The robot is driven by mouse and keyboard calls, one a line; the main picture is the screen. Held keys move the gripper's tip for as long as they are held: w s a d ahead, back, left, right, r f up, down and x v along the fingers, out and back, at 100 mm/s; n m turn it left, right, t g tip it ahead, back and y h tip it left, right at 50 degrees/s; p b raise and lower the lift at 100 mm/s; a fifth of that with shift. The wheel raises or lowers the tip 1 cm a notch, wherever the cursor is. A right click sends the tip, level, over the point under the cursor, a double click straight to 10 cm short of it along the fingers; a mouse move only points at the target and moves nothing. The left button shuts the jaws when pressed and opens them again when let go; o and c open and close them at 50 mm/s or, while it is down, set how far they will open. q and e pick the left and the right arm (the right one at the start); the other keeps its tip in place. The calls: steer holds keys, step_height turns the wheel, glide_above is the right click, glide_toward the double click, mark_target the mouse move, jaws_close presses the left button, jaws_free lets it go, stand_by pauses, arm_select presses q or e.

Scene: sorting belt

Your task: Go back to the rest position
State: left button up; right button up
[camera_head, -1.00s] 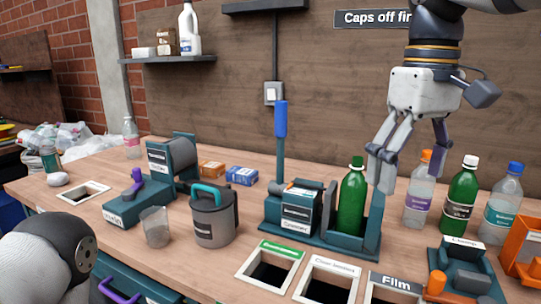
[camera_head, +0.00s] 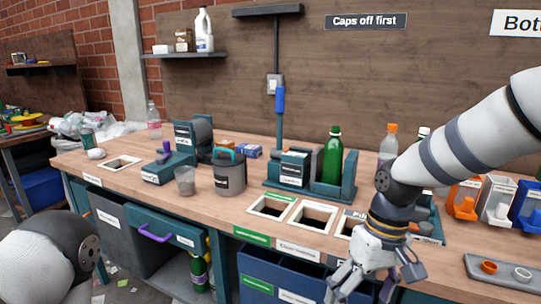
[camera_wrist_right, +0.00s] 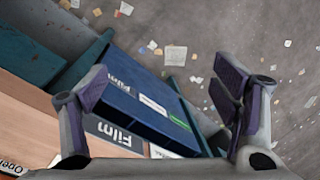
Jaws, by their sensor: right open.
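My right gripper (camera_head: 362,285) is low at the front edge of the workbench in the head view, pointing down. In the right wrist view its two fingers (camera_wrist_right: 168,100) are spread apart with nothing between them. The green bottle (camera_head: 332,158) stands upright in the teal crusher station (camera_head: 300,180), apart from the gripper. Part of my left arm shows at the lower left of the head view; its gripper is outside the frame.
The bench (camera_head: 240,205) has framed openings (camera_head: 272,205) near its front edge. Orange, white and blue cap holders (camera_head: 497,203) and a tray (camera_head: 505,273) are at the right. A drawer (camera_head: 165,235) is under the bench.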

steer(key=s+f+m, duration=0.2)
steer(key=s+f, duration=1.4)
steer(key=f, duration=0.2)
steer(key=s+d+f+m, duration=0.1)
steer(key=s+d+f, duration=0.1)
steer(key=s, duration=0.6)
steer(key=s+d+f+h, duration=0.1)
steer(key=s+d, duration=0.3)
steer(key=s, duration=0.4)
steer(key=shift+s+d+f+m+h, duration=0.2)
steer(key=shift+s+f+m+h, duration=0.15)
steer(key=shift+f, duration=0.25)
